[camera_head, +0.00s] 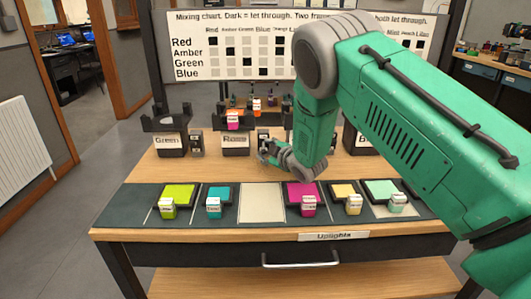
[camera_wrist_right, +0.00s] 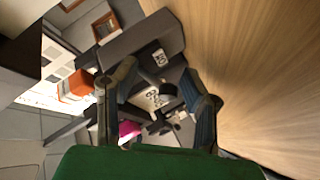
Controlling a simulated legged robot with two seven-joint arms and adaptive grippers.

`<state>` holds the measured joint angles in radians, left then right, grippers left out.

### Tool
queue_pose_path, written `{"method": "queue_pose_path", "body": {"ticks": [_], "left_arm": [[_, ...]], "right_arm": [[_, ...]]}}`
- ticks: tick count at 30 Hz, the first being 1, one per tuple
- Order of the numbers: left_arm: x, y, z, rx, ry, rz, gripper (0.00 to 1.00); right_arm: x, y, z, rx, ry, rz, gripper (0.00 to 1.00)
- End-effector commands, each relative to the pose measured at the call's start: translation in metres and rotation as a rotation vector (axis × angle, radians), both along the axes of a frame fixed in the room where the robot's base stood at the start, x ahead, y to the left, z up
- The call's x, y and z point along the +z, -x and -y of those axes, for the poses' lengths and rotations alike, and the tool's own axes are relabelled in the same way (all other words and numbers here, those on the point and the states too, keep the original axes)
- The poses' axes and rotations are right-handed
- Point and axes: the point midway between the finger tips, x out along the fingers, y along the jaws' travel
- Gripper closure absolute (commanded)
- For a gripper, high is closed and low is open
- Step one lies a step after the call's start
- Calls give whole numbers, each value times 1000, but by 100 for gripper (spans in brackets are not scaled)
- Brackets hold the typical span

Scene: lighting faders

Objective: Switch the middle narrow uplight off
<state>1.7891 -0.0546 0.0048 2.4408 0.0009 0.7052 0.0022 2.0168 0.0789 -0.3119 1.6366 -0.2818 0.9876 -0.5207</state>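On the table stand black uplight stands with white labels. The left one reads "Green" (camera_head: 167,140), the one beside it seems to read "Rose" (camera_head: 235,140), and one at the right starts with "B" (camera_head: 364,140), partly behind my arm. Small dark units, perhaps switches, stand beside the left stand (camera_head: 197,143) and the second stand (camera_head: 263,138). Whether they are on is too small to tell. My right gripper (camera_head: 267,152) is just in front of the second unit; contact is unclear. In the right wrist view its fingers (camera_wrist_right: 160,72) are apart, with dark labelled fittings beyond. My left gripper is out of view.
A front tray (camera_head: 109,211) holds several coloured tiles with tags, around a bare pale panel (camera_head: 261,202). A mixing chart (camera_head: 230,22) stands behind. A pink piece (camera_head: 233,122) and an orange piece (camera_head: 256,106) sit near the stands. My right arm covers the table's right side.

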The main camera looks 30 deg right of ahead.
Motion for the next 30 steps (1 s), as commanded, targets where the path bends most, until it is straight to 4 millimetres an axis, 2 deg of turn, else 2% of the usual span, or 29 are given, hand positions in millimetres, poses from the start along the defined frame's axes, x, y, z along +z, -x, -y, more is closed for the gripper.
{"method": "queue_pose_path", "body": {"ticks": [5,6,9,15,23,30], "left_arm": [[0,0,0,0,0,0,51],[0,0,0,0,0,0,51],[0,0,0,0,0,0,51],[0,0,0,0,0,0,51],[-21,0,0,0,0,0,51],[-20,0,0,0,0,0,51]], "right_arm": [[0,0,-1,0,0,0,61],[0,0,-1,0,1,0,68],[0,0,-1,1,0,-1,100],[-2,0,-1,3,1,-2,100],[-12,-1,-1,4,69,103,100],[-10,-1,-1,4,75,112,100]]}}
